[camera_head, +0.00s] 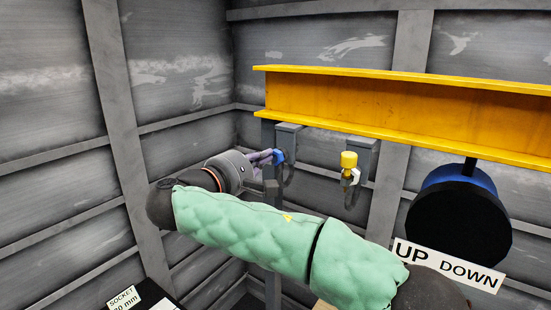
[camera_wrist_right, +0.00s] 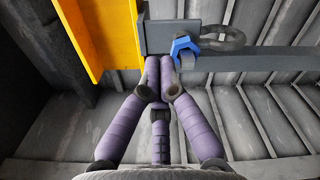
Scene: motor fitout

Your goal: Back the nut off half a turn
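A blue nut (camera_head: 278,156) sits at a grey shackle on a grey bracket under the yellow beam. In the right wrist view the blue nut (camera_wrist_right: 184,46) is above and right of my fingertips. My right gripper (camera_head: 268,157) reaches it from the left, with its purple fingers pointing at the bracket. In the wrist view the fingertips of this gripper (camera_wrist_right: 160,72) are drawn together, with nothing visible between them. They look beside the nut; whether they touch it I cannot tell. My left gripper is not in view.
The yellow beam (camera_head: 390,104) runs overhead. The shackle (camera_wrist_right: 225,38) is grey. A second bracket holds a yellow piece (camera_head: 349,160). A black and blue drum (camera_head: 458,214) hangs at right by an UP/DOWN sign (camera_head: 448,267). A SOCKET label (camera_head: 124,299) is at lower left. Ribbed grey walls surround this.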

